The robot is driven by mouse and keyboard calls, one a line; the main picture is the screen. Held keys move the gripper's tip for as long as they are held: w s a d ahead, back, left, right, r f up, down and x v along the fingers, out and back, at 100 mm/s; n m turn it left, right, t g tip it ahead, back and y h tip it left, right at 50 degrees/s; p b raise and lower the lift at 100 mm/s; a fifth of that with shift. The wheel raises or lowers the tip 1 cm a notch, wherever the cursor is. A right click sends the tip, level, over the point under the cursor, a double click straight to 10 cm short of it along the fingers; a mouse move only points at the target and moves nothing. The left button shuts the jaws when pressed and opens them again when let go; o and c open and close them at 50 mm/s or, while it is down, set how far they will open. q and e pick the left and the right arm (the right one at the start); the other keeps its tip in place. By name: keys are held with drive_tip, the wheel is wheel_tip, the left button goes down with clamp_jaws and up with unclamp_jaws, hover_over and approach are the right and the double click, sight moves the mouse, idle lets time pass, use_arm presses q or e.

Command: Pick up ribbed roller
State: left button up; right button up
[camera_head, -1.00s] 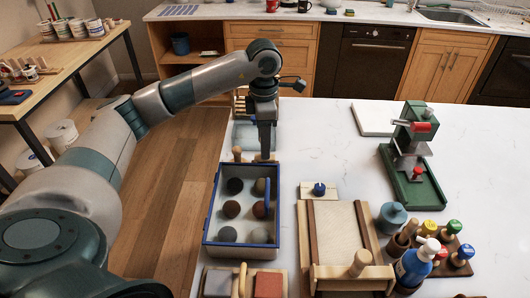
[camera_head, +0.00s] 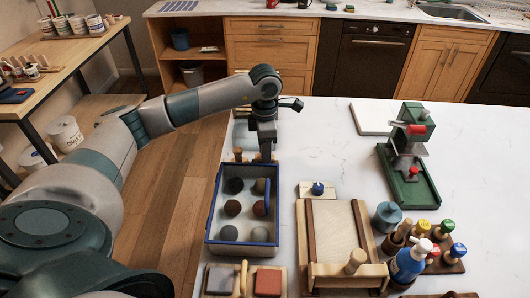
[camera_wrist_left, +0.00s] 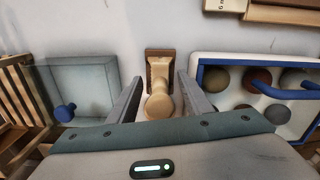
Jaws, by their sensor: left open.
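My left gripper (camera_head: 266,158) is open and points down just behind the blue-rimmed tray. In the left wrist view its two fingers (camera_wrist_left: 160,88) stand either side of a pale wooden piece with a rounded knob (camera_wrist_left: 160,103) and a brown-edged block (camera_wrist_left: 160,66). This may be the ribbed roller; I cannot make out ribs. The fingers do not appear closed on it. In the head view a wooden knob (camera_head: 238,155) shows left of the fingers, and the rest of the piece is mostly hidden by the gripper. My right gripper is not in view.
The blue-rimmed tray (camera_head: 212,222) with several round balls is right beside the gripper; it also shows in the wrist view (camera_wrist_left: 198,75). A glassy box (camera_wrist_left: 85,75) with a blue knob lies on the other side. A wooden-framed board (camera_head: 335,225) and green press (camera_head: 412,170) stand right.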

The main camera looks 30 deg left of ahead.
use_arm(q)
drive_tip(key=shift+c, duration=0.7)
clamp_jaws()
use_arm(e)
drive_tip(key=shift+s, duration=0.1)
use_arm(q)
drive_tip(key=shift+r, duration=0.15)
use_arm(e)
drive_tip(key=shift+f, duration=0.1)
